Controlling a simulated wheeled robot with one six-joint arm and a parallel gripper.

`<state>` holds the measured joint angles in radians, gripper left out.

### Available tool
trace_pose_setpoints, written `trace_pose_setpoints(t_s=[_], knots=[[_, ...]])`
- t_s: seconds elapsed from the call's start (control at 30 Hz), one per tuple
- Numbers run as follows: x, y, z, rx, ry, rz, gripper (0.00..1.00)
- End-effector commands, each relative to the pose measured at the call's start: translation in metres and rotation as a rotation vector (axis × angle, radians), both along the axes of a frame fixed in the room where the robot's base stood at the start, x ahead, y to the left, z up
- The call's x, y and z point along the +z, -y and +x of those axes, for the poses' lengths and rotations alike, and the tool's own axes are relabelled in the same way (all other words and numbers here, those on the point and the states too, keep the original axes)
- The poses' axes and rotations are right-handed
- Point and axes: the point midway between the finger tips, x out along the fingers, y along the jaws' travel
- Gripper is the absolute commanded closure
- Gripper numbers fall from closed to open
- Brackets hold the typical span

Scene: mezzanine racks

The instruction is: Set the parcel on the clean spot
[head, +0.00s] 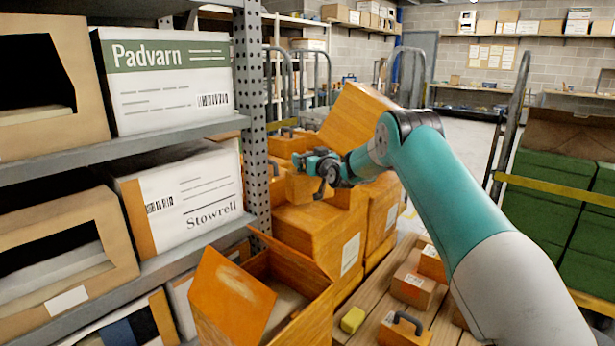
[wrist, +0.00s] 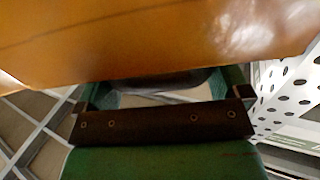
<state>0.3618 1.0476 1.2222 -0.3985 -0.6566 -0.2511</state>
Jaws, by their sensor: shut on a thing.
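My gripper (head: 318,172), teal and dark, is at the middle of the head view, in front of stacked orange-brown boxes. It is shut on a parcel. An orange-brown surface (wrist: 150,40) fills the top of the wrist view, very close to the camera, and looks like the held parcel. In the head view the parcel is hard to separate from the similar boxes behind the gripper, and its underside is hidden. I cannot pick out the clean spot in either view.
A metal rack (head: 215,137) with white cartons stands at left. An open carton (head: 235,300) is at the front. A slatted wooden surface (head: 365,337) holds small boxes and a yellow block (head: 352,319). Green crates (head: 550,210) stand at right. Open floor (head: 465,140) lies behind.

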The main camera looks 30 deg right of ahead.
Motion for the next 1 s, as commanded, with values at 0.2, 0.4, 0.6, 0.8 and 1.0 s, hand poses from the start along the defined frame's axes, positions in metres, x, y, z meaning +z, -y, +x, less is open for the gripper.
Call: trace_pose_setpoints(t_s=[0.2,0.4,0.6,0.8,1.0], knots=[[-0.017,-0.002,0.001,0.003,0.007,-0.001,0.89],[-0.039,-0.003,0.001,0.004,0.003,0.0,0.89],[-0.06,-0.005,0.002,0.005,0.007,-0.001,0.89],[-0.063,-0.005,0.001,0.006,-0.001,0.0,0.0],[-0.062,-0.005,0.001,0.005,0.001,0.0,0.0]])
